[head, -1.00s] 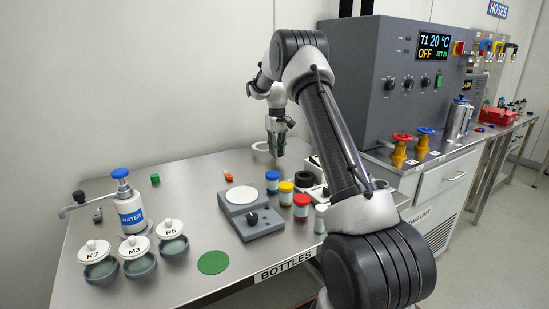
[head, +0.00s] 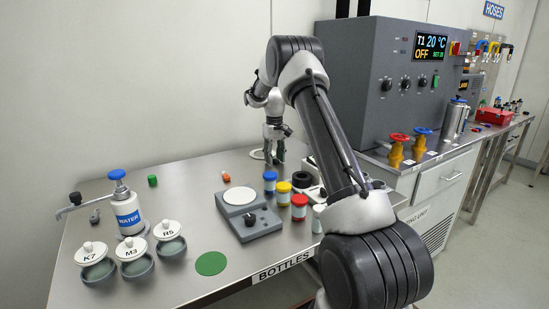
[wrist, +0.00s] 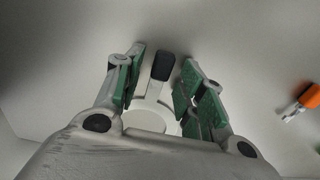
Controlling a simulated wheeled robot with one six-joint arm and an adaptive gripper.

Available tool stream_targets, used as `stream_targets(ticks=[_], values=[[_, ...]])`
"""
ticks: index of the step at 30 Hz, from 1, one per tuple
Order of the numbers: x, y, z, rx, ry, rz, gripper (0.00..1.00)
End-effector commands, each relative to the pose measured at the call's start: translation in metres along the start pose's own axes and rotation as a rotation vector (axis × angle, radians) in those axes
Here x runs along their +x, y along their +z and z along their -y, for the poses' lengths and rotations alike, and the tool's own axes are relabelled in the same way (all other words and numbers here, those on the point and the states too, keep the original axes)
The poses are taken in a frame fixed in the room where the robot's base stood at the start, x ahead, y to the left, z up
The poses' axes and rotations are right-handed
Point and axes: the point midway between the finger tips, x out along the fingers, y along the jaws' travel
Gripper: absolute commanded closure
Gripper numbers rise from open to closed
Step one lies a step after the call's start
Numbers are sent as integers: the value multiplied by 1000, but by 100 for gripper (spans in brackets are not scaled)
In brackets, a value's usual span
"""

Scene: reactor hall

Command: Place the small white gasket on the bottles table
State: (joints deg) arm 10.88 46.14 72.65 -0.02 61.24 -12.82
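The bottles table (head: 190,240) is the steel bench with the BOTTLES label on its front edge. My gripper (head: 274,157) is low over its back part. A white ring-shaped thing (head: 256,154) shows partly behind the fingers. In the wrist view my gripper (wrist: 160,88) is open, its green pads apart on both sides of a pale strip with a dark end (wrist: 163,66). The strip meets a white rounded shape (wrist: 143,121), partly hidden by my gripper body. I cannot tell whether this is the small white gasket. No grip on it shows.
A grey scale (head: 250,222) with a white plate, several capped bottles (head: 299,207), lidded dishes (head: 134,263) and a water dispenser (head: 128,215) stand nearer. An orange piece (head: 226,177) and green block (head: 152,181) lie left of my gripper. A grey control unit (head: 390,90) stands right.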

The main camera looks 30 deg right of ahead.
Motion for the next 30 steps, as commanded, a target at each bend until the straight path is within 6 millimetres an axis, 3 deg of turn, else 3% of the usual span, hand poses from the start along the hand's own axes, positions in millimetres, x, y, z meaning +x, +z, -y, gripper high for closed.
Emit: stream_targets(ticks=[5, 15, 22, 26, 30], values=[[-26, -1, 0, 0, 1, -3, 61], [-99, -1, 0, 0, 1, -3, 61], [-126, 3, 2, 0, 2, -7, 61], [-162, 28, 18, 1, 7, -35, 61], [-214, 87, 47, 5, 16, -91, 61]])
